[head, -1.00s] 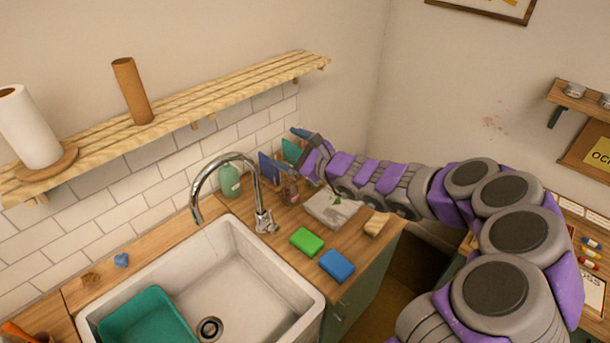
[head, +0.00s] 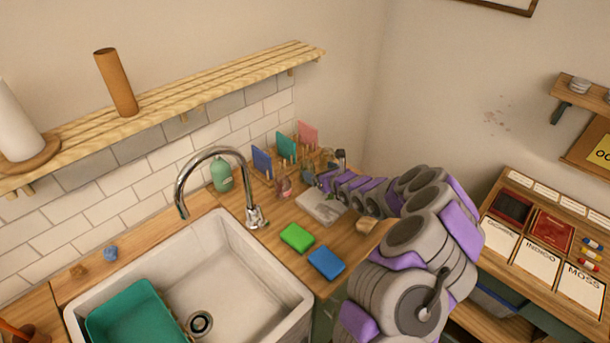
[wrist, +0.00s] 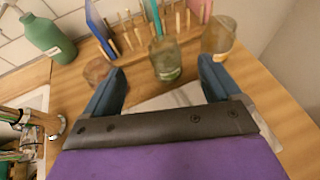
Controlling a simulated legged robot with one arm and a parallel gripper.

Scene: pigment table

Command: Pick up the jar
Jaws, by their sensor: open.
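A clear glass jar with a greenish lower part (wrist: 165,62) stands upright on the wooden counter in the wrist view. My gripper (wrist: 162,72) is open, with one blue-grey finger on each side of this jar in the picture. I cannot tell if the jar is between the fingertips or just beyond them. A second, yellowish jar (wrist: 219,38) stands to its right, and a pinkish-brown jar (wrist: 97,70) stands to its left. In the head view my gripper (head: 322,181) is small and low at the back of the counter, beside the pinkish jar (head: 284,187).
A wooden rack with upright coloured cards (head: 286,146) stands behind the jars. A green bottle (head: 221,174) is left of them. A grey-white slab (head: 321,207) lies under my arm.

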